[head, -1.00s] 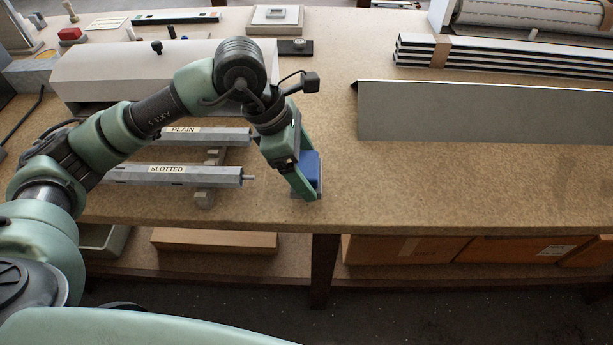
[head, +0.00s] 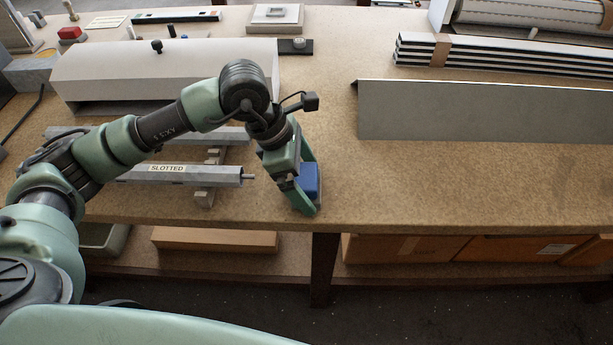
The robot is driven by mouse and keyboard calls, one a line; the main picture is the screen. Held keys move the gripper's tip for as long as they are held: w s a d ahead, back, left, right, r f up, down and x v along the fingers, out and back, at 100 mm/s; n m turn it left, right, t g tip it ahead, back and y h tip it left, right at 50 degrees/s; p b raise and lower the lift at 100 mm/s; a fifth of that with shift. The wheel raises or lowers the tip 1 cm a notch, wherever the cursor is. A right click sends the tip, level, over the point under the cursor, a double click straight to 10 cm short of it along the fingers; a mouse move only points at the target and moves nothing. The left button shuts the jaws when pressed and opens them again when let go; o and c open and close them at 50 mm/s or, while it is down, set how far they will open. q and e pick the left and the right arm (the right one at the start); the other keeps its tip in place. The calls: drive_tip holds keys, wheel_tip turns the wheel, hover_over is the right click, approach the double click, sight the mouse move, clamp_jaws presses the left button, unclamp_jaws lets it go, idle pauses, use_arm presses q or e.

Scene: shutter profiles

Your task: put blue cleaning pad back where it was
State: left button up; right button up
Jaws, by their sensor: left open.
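The blue cleaning pad (head: 309,180) stands on the bench near its front edge, right of the labelled profiles, with a pale strip showing along its side. My left gripper (head: 306,208) is open and reaches down at the pad. Its fingers are close beside the pad and partly cover its left and near sides. I cannot tell whether a finger touches it. My right gripper is not in view.
A profile labelled SLOTTED (head: 180,174) lies on supports to the left, its end pin close to my gripper. A long grey panel (head: 480,112) lies to the right. The bench (head: 440,185) is clear in front of that panel.

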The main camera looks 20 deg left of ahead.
use_arm(q)
drive_tip(key=shift+a+r, duration=0.2)
drive_tip(key=shift+r, duration=0.3)
drive_tip(key=b+v, duration=0.1)
drive_tip(key=v, duration=1)
drive_tip(key=shift+s, duration=0.1)
